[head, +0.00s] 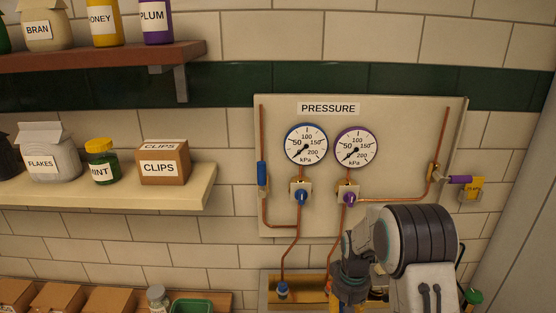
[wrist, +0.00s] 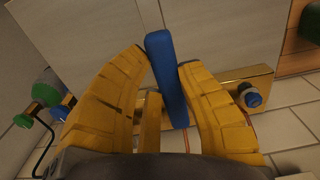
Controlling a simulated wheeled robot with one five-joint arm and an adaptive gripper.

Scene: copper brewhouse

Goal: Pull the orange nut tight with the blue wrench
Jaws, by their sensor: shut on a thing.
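The blue wrench shows in the wrist view as a thick blue handle (wrist: 168,75) standing between the yellow fingers of my gripper (wrist: 163,61). My gripper is shut on it. The wrench's jaw end is hidden. In the head view my arm covers the lower right of the pressure panel, and the wrench cannot be made out there. A small reddish-orange piece (head: 328,287) shows at the foot of the right copper pipe, just left of my arm. It may be the orange nut, mostly hidden; whether the wrench touches it cannot be told.
The pressure panel (head: 328,220) carries a blue-rimmed gauge (head: 306,145) and a purple-rimmed gauge (head: 356,148). Shelves with jars stand left. A purple-handled valve (head: 460,180) sits right.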

